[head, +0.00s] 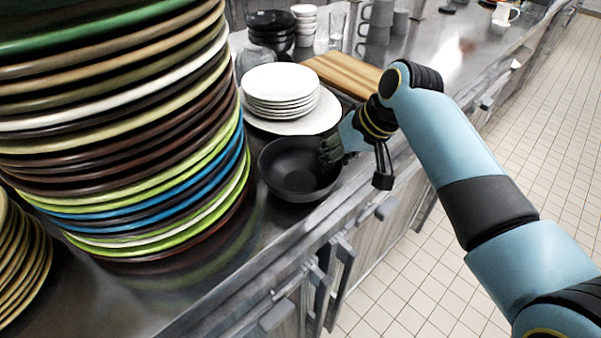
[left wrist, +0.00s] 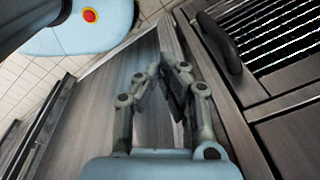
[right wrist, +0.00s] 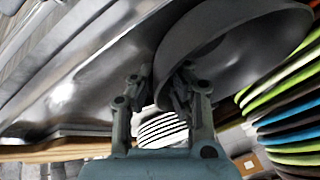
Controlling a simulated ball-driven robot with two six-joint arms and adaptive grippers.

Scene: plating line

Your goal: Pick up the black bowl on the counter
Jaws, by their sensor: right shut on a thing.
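The black bowl (head: 298,172) is at the front edge of the steel counter, right of the tall plate stack. My right gripper (head: 331,152) is at its right rim and shut on it. In the right wrist view the bowl (right wrist: 235,45) fills the upper right, with its rim between the fingertips (right wrist: 166,88). I cannot tell whether the bowl touches the counter. My left gripper (left wrist: 168,80) shows only in the left wrist view, with its fingers close together and nothing seen between them, away from the bowl.
A tall stack of coloured plates (head: 130,130) stands close left of the bowl. White plates (head: 280,90) lie just behind it, with a wooden board (head: 343,72) beyond. Stacked dark bowls (head: 271,28) and grey mugs (head: 377,20) stand farther back. Cabinet handles jut out below the counter edge.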

